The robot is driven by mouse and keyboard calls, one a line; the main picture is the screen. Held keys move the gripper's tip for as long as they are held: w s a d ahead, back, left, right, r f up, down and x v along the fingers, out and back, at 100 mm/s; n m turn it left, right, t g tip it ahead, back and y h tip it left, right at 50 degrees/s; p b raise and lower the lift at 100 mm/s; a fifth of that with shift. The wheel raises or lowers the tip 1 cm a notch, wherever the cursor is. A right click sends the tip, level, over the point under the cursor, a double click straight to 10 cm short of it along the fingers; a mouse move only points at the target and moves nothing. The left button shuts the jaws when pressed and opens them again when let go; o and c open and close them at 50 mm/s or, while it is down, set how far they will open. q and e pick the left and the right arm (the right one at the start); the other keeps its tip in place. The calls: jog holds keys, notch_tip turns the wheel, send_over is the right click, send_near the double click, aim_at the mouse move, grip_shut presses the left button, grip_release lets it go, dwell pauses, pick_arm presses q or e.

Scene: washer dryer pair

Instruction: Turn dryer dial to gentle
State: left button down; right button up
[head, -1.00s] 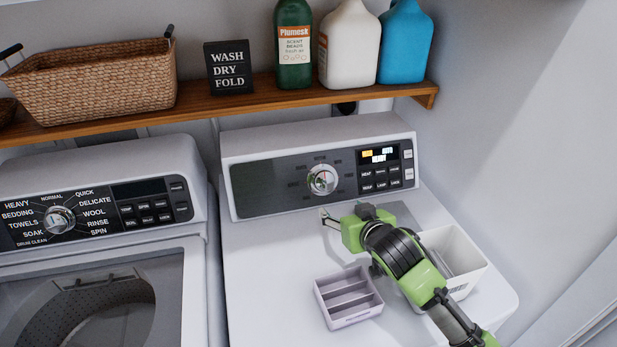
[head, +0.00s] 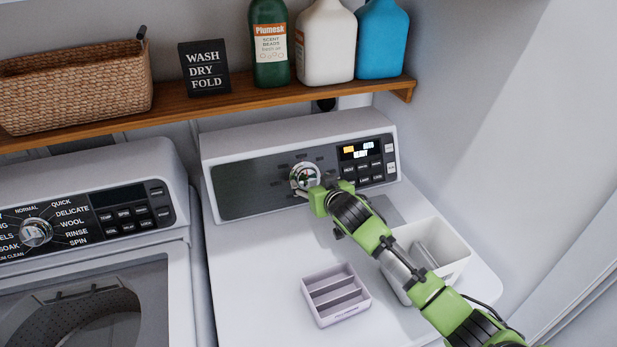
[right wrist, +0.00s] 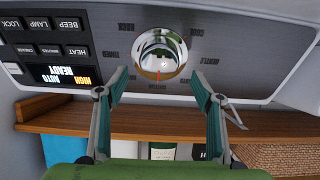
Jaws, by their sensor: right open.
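The dryer dial (head: 305,176) is a round chrome knob on the dark control panel of the right-hand machine. My right gripper (head: 312,190) is at the panel, just in front of the dial's lower part. In the wrist view its two fingers (right wrist: 161,78) are spread wide, one on each side of the dial, with gaps visible. My left gripper is out of view.
The dryer's display and buttons (head: 364,163) are right of the dial. A white bin (head: 455,262) and a small divided tray (head: 336,295) stand on the dryer top. The washer (head: 90,200) is at left. A wooden shelf (head: 220,103) with bottles runs above.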

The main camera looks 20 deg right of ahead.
aim_at(308, 178)
jog(key=shift+x, duration=2.15)
jog(key=c, duration=1.1)
